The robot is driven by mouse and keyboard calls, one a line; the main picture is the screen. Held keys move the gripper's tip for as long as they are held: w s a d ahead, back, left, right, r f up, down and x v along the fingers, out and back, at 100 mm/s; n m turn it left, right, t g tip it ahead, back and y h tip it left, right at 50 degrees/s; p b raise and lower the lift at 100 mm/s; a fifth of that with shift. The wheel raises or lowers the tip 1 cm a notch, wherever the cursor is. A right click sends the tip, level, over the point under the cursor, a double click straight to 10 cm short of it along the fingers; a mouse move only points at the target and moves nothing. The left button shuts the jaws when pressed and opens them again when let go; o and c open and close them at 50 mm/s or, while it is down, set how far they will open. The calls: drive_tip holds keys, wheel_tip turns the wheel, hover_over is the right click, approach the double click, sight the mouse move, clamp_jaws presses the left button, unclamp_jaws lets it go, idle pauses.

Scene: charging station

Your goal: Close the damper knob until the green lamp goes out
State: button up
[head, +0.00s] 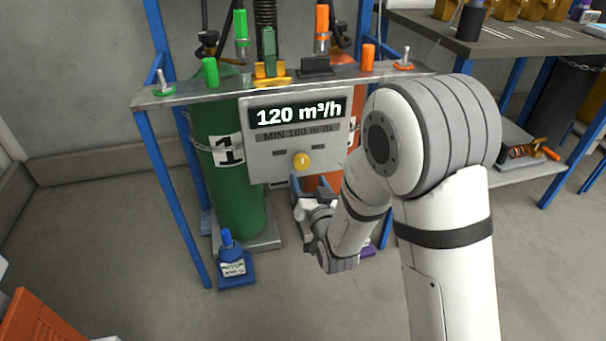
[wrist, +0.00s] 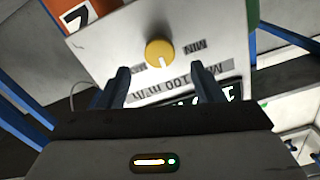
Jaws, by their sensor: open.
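The yellow damper knob (head: 302,162) sits low on the front of a grey panel (head: 262,171); its white mark points up toward the display (head: 298,112), which reads 120 m³/h. A plate under the display reads MIN 100 m³/h. The wrist view shows the panel upside down, with the knob (wrist: 160,53) just beyond my gripper (wrist: 164,74). My gripper is open, its dark fingers apart to either side below the knob, with nothing between them. I cannot make out a lit green lamp on the panel.
A green cylinder (head: 232,195) and an orange one (head: 319,184) stand behind the panel in a blue frame under a metal shelf (head: 190,92). A workbench (head: 500,38) is at right.

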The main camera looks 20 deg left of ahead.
drive_tip(key=b+x, duration=0.1)
drive_tip(key=x, duration=0.5)
drive_tip(key=shift+w+a+b, duration=0.1)
drive_tip(key=shift+w+b, duration=0.2)
drive_tip(key=shift+w, duration=0.05)
drive_tip(key=shift+c, duration=0.6)
drive_tip(key=c, duration=0.8)
drive_tip(key=shift+n, duration=1.5)
drive_tip(key=shift+c, duration=0.2)
drive_tip(key=o, duration=1)
drive_tip(key=shift+c, duration=0.2)
drive_tip(key=p, duration=0.2)
approach(302, 165)
drive_tip(key=shift+w+a, duration=0.35)
drive_tip(key=shift+w, duration=0.25)
